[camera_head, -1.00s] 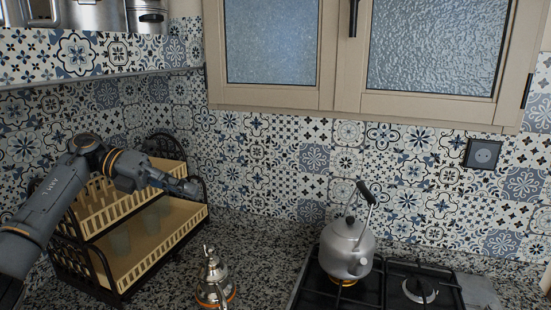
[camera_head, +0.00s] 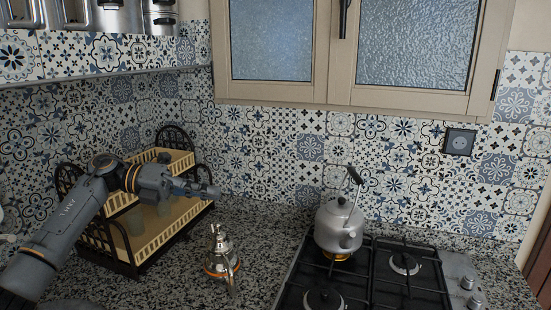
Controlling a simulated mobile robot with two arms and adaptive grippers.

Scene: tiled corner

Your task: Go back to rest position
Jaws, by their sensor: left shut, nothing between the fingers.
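My left gripper (camera_head: 207,191) is shut and empty. It hangs in front of the two-tier dish rack (camera_head: 150,245), above and to the left of the small silver pot (camera_head: 221,258), and looks apart from it. My left arm comes in from the left edge and covers part of the rack. My right gripper is not in view.
A grey kettle (camera_head: 337,228) stands on a back burner of the gas hob (camera_head: 375,275). Cabinets (camera_head: 270,95) hang above, and a shelf with metal canisters (camera_head: 110,18) is at the upper left. Speckled counter (camera_head: 262,235) is clear between pot and hob.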

